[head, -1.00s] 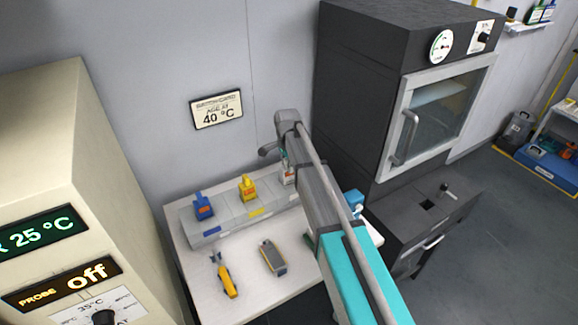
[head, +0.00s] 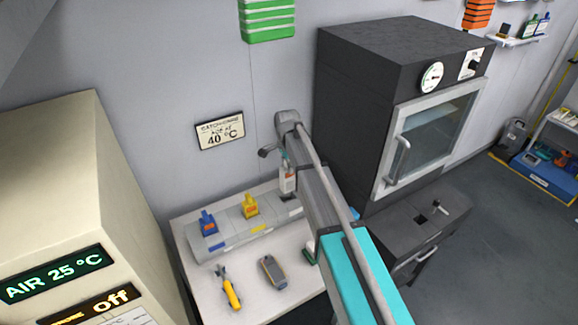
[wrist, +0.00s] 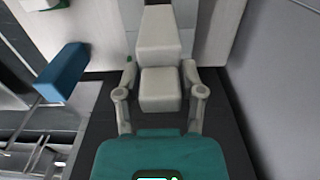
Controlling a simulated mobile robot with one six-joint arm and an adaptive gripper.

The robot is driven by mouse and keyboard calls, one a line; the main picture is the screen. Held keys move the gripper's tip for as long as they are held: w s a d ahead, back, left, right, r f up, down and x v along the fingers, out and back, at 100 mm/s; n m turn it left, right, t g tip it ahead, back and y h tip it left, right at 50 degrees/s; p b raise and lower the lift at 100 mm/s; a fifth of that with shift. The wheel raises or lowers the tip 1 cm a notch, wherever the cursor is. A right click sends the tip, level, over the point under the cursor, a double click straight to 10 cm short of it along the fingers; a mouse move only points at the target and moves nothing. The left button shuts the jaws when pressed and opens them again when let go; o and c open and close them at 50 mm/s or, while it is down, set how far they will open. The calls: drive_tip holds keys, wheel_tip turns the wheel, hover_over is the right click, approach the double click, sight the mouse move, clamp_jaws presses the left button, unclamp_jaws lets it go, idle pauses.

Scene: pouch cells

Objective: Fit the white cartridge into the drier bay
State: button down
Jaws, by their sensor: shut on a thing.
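My gripper (head: 284,157) is above the right end of the grey rack, shut on the white cartridge (head: 287,182). The cartridge hangs roughly upright under the gripper, with a dark empty spot on the rack just below it. In the wrist view the two fingers of my gripper (wrist: 160,85) press on both sides of the pale cartridge (wrist: 158,32). The dark drier (head: 362,120) stands to the right, its glass door shut. A small square opening (head: 422,218) shows in the dark deck below its door; I cannot tell whether this is the bay.
A yellow tool (head: 231,292) and a grey-yellow meter (head: 272,272) lie on the white table (head: 203,287). A lever (head: 437,206) stands beside the opening. My arm hides the table's right side.

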drive_tip(key=shift+r, duration=0.35)
idle(0.5)
drive_tip(key=shift+f+b, duration=0.65)
drive_tip(key=shift+f, duration=0.2)
drive_tip(key=shift+s, duration=0.2)
